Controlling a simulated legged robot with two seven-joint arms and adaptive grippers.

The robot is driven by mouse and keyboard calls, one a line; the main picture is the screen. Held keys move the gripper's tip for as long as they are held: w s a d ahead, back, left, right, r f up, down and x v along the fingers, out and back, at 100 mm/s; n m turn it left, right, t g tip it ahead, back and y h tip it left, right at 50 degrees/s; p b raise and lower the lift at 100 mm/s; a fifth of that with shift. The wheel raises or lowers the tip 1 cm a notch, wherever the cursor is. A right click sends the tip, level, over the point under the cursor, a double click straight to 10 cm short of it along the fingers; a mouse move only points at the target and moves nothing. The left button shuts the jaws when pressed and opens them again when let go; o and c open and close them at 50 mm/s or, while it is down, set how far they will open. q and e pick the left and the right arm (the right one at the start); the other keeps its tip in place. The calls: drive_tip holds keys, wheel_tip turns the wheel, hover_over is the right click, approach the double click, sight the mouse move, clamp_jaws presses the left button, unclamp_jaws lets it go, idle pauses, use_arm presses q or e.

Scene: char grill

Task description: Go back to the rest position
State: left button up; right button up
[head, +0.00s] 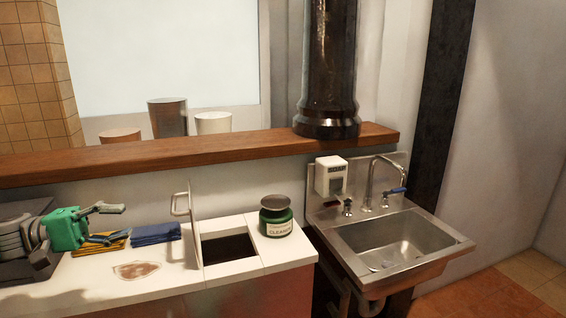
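My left gripper (118,222) is at the left of the head view, over the white counter (160,292). It is green with grey fingers. The fingers are spread apart and nothing shows between them. Behind the lower finger lies a folded yellow cloth (98,246), partly hidden by the gripper. A folded blue cloth (156,234) lies just right of the fingers, apart from them. My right gripper is not in view.
A brownish stain (136,270) marks the counter. A square bin opening (228,247) has its lid (187,215) raised. A green cleaner jar (277,217) stands beside it. A steel sink (395,240) is at right. A wooden ledge (250,145) runs behind.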

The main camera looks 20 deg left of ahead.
use_arm(q)
drive_tip(key=w+d+f+g+y+b, duration=0.2)
drive_tip(key=d+f+g+y, duration=0.35)
drive_tip(key=d+f, duration=1.2)
drive_tip(key=s+d+f+m+g+y, duration=0.1)
drive_tip(key=s+d+f+g+y, duration=0.1)
drive_tip(key=s+d+f, duration=0.35)
drive_tip(key=s+d+f+m+g+y+b, duration=0.1)
drive_tip(key=s+f+y, duration=0.1)
drive_tip(key=s+f, duration=0.3)
drive_tip(key=s+d+f+m+g+y+b, duration=0.1)
drive_tip(key=s+f+y, duration=0.15)
drive_tip(key=f, duration=0.45)
drive_tip(key=s+a+f+m+y+b, duration=0.1)
drive_tip(key=s+a+f+m+y, duration=0.3)
drive_tip(key=s, duration=0.5)
wheel_tip(320, 180, down, 2)
drive_tip(key=shift+s+a+f+m+t+y+b, duration=0.1)
drive_tip(key=shift+s+a+m+t+y+b, duration=0.3)
drive_tip(key=shift+a, duration=0.65)
drive_tip(key=shift+a, duration=0.1)
